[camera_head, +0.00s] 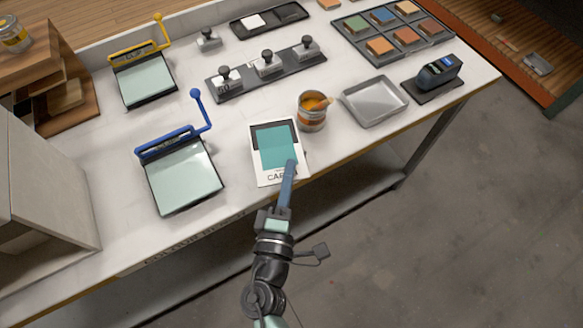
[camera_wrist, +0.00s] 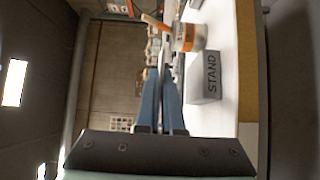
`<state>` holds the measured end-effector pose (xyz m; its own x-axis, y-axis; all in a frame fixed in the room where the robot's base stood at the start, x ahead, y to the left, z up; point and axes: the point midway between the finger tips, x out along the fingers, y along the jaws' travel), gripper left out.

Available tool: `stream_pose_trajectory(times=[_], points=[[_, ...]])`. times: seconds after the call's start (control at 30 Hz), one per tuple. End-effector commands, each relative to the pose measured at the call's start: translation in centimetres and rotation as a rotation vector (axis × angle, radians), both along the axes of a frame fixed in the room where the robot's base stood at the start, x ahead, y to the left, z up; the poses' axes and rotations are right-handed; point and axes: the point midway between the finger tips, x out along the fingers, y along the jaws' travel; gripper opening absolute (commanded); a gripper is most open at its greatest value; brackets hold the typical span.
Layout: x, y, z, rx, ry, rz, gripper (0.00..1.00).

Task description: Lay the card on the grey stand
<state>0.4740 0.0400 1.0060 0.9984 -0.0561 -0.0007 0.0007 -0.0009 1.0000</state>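The card (camera_head: 263,174) is white with a dark band, a teal panel and lettering that starts "CA". In the head view it looks flat, left of the can. My gripper (camera_head: 291,166) reaches its lower right edge, with one blue finger over it.
The paint can (camera_head: 313,112) stands close right of the card; it also shows in the wrist view (camera_wrist: 190,36). A grey tray (camera_head: 375,101) is farther right. A blue-handled board (camera_head: 184,178) lies to the left. The table's front edge is near my gripper.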

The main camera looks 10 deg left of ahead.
Motion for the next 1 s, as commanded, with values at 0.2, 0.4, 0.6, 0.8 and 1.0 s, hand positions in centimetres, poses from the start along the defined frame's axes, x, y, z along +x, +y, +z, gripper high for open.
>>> stream_pose_trajectory(times=[0.2,0.4,0.6,0.8,1.0], points=[[0.0,0.0,-2.8,0.0,0.0,0.0,0.0],[0.0,0.0,-5.6,-0.002,0.0,0.0,0.0],[0.0,0.0,-6.7,0.001,-0.002,-0.001,0.0],[0.0,0.0,-6.7,0.001,-0.002,-0.001,0.0],[0.0,0.0,-7.1,0.001,-0.001,0.0,0.08]])
